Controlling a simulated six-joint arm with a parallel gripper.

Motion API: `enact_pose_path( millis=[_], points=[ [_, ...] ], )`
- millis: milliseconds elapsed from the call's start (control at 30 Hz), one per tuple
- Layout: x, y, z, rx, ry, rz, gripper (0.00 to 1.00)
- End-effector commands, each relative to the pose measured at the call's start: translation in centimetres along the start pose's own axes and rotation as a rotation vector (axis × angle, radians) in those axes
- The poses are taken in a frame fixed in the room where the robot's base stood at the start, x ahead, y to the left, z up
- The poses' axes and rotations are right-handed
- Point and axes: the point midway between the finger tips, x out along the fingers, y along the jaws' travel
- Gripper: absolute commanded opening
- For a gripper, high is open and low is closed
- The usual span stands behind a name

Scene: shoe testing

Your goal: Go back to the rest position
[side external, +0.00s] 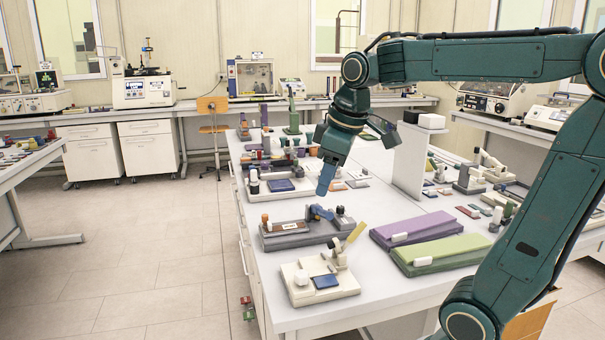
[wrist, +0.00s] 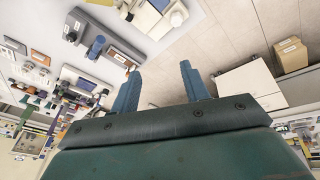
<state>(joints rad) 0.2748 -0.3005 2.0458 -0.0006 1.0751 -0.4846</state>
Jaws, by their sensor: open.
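My gripper (side external: 327,178) hangs from the green arm above the white workbench (side external: 372,190), with its blue fingers pointing down. In the wrist view its two blue fingers (wrist: 160,82) stand apart with nothing between them. In the side view the fingers overlap, and they appear over the bench's left part, behind a grey test device (side external: 306,230) with a blue part on top. That device also shows in the wrist view (wrist: 110,45), to the left of the fingers.
A cream device (side external: 320,280) with a yellow lever stands at the bench's near corner. Purple (side external: 425,228) and green (side external: 442,252) long blocks lie to its right. A white upright panel (side external: 410,160) stands behind them. The floor (side external: 150,250) left of the bench is open.

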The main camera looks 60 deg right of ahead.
Motion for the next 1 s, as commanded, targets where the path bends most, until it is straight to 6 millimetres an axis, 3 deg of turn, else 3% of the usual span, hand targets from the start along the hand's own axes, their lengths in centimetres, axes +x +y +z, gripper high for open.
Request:
enact_pose_path(
  millis=[200,500,700,1000],
  points=[
    [-0.2,-4.7,3.4,0.076,0.074,-0.008,0.46],
    [0.9,-9.3,8.0,0.185,0.161,-0.045,0.46],
    [1.6,-10.5,9.5,0.224,0.189,-0.062,0.46],
    [1.7,-10.6,9.8,0.232,0.190,-0.065,0.46]
  ],
)
